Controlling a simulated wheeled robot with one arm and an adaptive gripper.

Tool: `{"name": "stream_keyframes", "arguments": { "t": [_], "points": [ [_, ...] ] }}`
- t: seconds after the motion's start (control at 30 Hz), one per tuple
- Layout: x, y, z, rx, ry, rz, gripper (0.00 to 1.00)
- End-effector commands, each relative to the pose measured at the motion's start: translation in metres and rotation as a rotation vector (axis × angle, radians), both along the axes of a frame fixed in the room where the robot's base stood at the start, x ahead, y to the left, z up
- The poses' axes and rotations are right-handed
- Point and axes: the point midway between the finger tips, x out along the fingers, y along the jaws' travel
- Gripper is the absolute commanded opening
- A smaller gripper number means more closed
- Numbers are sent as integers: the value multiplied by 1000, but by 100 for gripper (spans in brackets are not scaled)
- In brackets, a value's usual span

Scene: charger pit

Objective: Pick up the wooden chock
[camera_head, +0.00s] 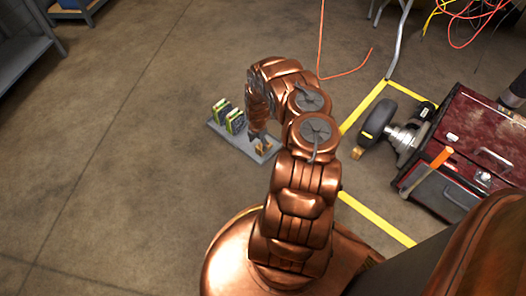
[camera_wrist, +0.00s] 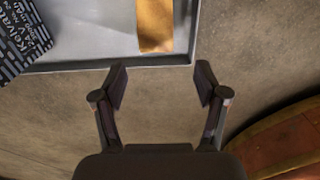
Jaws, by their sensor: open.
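A yellow-brown wooden-looking block, which looks like the wooden chock (camera_wrist: 154,24), lies in a shallow grey tray (camera_wrist: 105,65). Its upper end is cut off by the frame in the wrist view. In the head view a small part of the chock (camera_head: 266,149) shows on the tray (camera_head: 217,129), partly behind my arm. My gripper (camera_wrist: 161,82) is open and empty. Its fingertips lie just below the tray's near rim in the wrist view, apart from the block. Another small wooden-looking block (camera_head: 357,152) sits on the floor beside a wheel.
A dark printed box (camera_wrist: 22,38) is left of the block in the tray. Green-and-black boxes (camera_head: 236,121) stand on the tray. A wheel (camera_head: 376,122), a red toolbox (camera_head: 485,135) and yellow floor tape (camera_head: 377,219) are to the right. The floor at left is clear.

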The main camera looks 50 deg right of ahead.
Motion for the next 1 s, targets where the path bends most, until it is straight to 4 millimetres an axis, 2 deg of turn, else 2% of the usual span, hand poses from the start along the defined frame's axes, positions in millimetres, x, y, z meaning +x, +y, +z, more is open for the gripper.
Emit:
{"name": "stream_keyframes", "arguments": {
  "t": [0.23, 0.47, 0.8, 1.0],
  "points": [
    [1, 0, -25, 2, -5, 5, 73],
    [2, -1, -36, 0, -6, 4, 73],
    [5, -2, -76, 3, -5, 5, 73],
    [4, -2, -81, 1, -5, 5, 73]
  ]
}}
